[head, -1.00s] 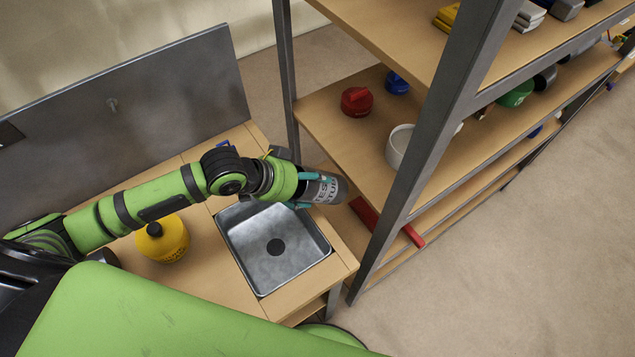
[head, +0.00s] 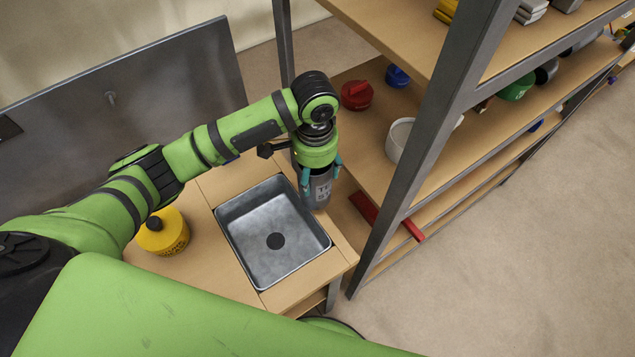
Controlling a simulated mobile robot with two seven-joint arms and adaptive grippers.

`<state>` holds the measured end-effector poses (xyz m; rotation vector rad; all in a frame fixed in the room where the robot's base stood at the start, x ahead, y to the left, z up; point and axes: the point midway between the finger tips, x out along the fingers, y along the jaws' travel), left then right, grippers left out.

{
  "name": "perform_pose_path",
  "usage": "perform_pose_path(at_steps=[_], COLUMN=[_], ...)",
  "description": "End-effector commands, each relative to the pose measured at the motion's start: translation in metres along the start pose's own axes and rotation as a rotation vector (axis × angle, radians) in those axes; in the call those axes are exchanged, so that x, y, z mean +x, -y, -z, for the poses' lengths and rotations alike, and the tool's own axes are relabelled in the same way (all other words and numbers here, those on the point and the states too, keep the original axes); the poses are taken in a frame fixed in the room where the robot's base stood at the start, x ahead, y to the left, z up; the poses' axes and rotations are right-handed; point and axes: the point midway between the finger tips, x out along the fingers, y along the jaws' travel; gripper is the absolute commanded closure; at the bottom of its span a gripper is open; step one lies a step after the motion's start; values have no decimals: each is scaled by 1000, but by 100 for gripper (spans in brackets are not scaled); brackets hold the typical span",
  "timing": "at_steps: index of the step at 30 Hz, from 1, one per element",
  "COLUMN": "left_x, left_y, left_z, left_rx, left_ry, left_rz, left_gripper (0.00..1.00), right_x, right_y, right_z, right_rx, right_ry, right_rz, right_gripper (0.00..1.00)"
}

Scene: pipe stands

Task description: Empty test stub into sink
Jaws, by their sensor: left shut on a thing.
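My left gripper (head: 321,178) is shut on the test stub (head: 319,193), a grey cylinder with a pale printed label. The stub is about upright, mouth end hidden under the gripper, beside the far right corner of the sink. I cannot tell whether its bottom touches the wooden counter. The sink (head: 255,225) is a square grey metal basin with a dark round drain, set in the counter. I cannot make out any contents in it. My right gripper is not in view.
A yellow lidded container (head: 165,236) stands on the counter (head: 220,185), left of the sink. A metal-framed shelf (head: 385,225) stands close on the right, with a red cap (head: 356,96), a blue cap (head: 397,77) and a white cup (head: 399,141). A grey back panel rises behind the counter.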

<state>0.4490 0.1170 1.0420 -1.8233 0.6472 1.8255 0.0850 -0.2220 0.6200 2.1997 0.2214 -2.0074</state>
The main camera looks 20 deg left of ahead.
Motion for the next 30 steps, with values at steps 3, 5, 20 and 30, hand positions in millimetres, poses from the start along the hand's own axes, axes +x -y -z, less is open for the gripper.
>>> perform_pose_path(at_steps=[3,5,20,30], left_x=[-7,-12,-40,-44], left_y=[-1,-2,-7,-7], left_z=[10,16,58,63], left_rx=[0,1,1,1], left_ry=[-6,-8,-8,-18], left_rz=[0,0,0,1], left_gripper=[90,90,90,90], right_x=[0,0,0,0], right_y=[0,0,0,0], right_z=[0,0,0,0], right_rx=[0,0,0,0], right_ry=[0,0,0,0], right_rz=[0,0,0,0], right_gripper=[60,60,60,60])
